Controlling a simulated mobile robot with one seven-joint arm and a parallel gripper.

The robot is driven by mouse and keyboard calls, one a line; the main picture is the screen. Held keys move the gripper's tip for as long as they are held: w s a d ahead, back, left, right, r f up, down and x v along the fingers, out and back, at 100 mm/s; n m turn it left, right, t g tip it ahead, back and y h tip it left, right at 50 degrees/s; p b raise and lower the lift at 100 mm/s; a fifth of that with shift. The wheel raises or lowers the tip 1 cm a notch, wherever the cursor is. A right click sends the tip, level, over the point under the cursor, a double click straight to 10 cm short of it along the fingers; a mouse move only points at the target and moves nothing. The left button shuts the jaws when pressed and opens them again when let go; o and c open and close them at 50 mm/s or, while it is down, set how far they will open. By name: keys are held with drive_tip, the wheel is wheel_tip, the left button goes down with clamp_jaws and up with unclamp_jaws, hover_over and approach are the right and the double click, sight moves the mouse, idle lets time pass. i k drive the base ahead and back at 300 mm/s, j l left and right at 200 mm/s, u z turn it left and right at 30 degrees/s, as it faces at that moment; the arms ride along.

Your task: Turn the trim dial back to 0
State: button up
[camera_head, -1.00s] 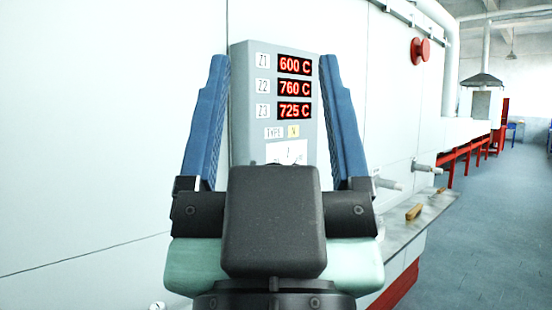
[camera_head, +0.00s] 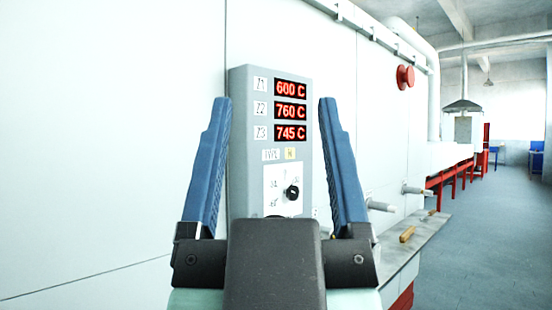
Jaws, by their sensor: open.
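The trim dial is a small black knob (camera_head: 292,192) on a white scale plate (camera_head: 272,184), low on a grey control box (camera_head: 241,140). The scale marks are too small to read surely, and I cannot tell where the dial points. The box's red displays (camera_head: 291,110) read 600 C, 760 C and 745 C for Z1, Z2 and Z3. My gripper (camera_head: 274,105) is open, its two blue fingers at either side of the box in the picture, with nothing between them held. My gripper's dark body hides the box's lower part.
The box is on a large pale wall panel (camera_head: 120,120). To the right are a red round button (camera_head: 405,77), grey pipe stubs (camera_head: 381,206) and a ledge (camera_head: 400,250) with a wooden block (camera_head: 407,234). Open floor (camera_head: 490,240) lies at the right.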

sight(292, 192)
drive_tip(key=z, duration=0.1)
drive_tip(key=k+l+u, duration=0.1)
drive_tip(key=i+l+u, duration=0.3)
drive_tip(key=i+l, duration=0.6)
drive_tip(key=i, duration=0.05)
